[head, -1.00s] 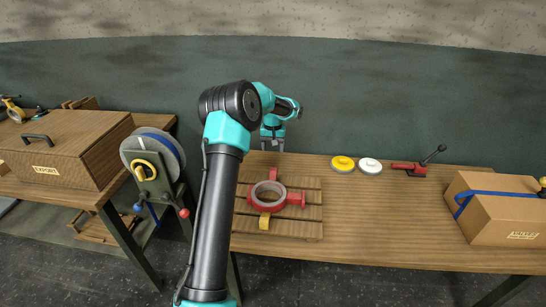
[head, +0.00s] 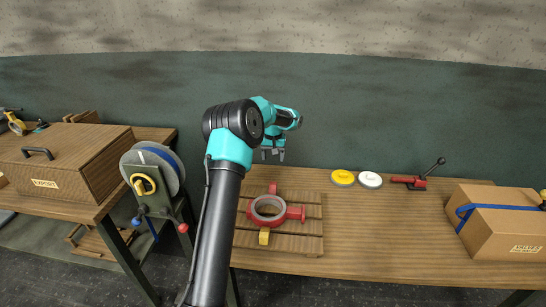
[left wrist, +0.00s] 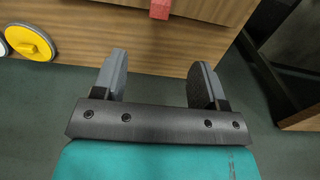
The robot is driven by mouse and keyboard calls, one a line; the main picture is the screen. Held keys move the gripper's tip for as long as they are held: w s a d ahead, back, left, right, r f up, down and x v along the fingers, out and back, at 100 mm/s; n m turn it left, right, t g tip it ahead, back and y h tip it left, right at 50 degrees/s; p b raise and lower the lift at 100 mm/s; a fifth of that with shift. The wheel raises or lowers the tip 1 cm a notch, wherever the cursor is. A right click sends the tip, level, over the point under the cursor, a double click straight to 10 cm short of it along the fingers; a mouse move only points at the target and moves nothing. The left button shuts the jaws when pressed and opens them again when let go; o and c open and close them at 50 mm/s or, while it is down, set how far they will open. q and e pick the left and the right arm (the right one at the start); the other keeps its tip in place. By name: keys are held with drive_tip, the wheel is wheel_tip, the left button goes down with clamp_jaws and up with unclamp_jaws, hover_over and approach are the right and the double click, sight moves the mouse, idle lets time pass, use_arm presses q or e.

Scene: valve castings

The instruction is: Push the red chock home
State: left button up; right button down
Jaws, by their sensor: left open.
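The red chock (head: 272,188) is a small block at the back side of a red ring-shaped valve casting (head: 295,213), which lies on a slatted wooden pallet (head: 308,240). A yellow chock (head: 264,236) sits at the ring's front side. I cannot tell whether the red chock touches the ring. My left gripper (head: 273,158) is open and empty, behind the red chock near the table's back edge. In the left wrist view the red chock (left wrist: 160,9) shows at the top edge, partly cut off, beyond the open fingers (left wrist: 160,85). My right gripper is not in view.
To the right of the pallet are a yellow disc (head: 342,178), a white disc (head: 370,180), a red lever clamp (head: 409,181) and a strapped carton (head: 502,228). A reel (head: 150,170) and an EXPORT case (head: 75,155) stand left.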

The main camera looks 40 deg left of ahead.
sight(273, 184)
use_arm(q)
drive_tip(key=shift+f, duration=0.1)
wheel_tip(273, 184, down, 17)
drive_tip(key=shift+f, duration=0.1)
idle(0.7)
drive_tip(key=c, duration=0.9)
drive_tip(key=o, duration=0.9)
wheel_tip(273, 184, up, 18)
drive_tip(key=shift+f, duration=0.25)
